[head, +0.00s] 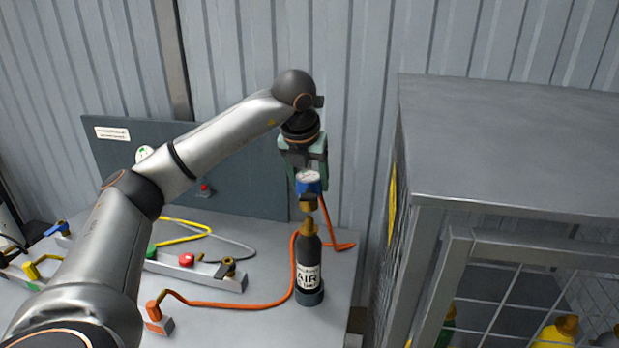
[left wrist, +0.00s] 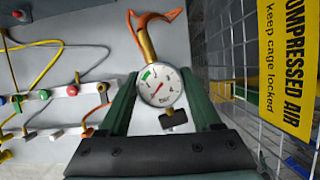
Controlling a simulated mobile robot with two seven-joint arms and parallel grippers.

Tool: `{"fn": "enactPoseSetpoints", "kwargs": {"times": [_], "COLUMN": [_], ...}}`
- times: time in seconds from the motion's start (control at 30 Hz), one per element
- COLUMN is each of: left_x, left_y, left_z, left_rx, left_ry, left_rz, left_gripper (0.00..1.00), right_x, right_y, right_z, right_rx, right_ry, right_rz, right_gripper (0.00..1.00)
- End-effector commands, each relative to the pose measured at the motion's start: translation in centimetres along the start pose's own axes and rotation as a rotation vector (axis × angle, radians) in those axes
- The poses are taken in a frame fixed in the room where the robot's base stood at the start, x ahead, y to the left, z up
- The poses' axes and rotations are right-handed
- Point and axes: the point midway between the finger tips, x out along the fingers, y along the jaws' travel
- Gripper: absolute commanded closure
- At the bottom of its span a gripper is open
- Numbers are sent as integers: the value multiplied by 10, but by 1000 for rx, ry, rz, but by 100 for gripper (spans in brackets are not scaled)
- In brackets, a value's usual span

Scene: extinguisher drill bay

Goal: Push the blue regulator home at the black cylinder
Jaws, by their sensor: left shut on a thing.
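The blue regulator (head: 308,187) with a white round gauge is held in my left gripper (head: 306,165). In the left wrist view the gauge dial (left wrist: 158,88) faces the camera between the two green fingers. The black cylinder (head: 309,262), labelled AIR, stands upright on the bench in a dark round base. The regulator's brass lower end is right above the cylinder's brass neck (head: 308,228), roughly in line with it. My right gripper is not in view.
An orange hose (head: 230,304) curves behind the cylinder. Coloured valve bars (head: 195,268) and yellow and grey hoses lie left. A mesh cage (head: 510,130) holding yellow cylinders stands close on the right. A corrugated wall is behind.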

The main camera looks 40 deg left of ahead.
Motion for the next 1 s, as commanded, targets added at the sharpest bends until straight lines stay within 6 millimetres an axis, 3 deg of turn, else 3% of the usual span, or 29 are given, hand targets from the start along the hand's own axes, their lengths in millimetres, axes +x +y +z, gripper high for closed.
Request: {"fn": "enactPoseSetpoints", "kwargs": {"times": [0.17,1.0], "left_x": [11,16], "left_y": [0,0], "left_z": [-4,-7], "left_rx": [-1,-1], "left_ry": [-4,-4], "left_rz": [-2,-3], "left_gripper": [93,93], "right_x": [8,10], "right_y": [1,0], "right_z": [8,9], "right_rx": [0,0], "right_ry": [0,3], "right_rz": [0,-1], "right_gripper": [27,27]}}
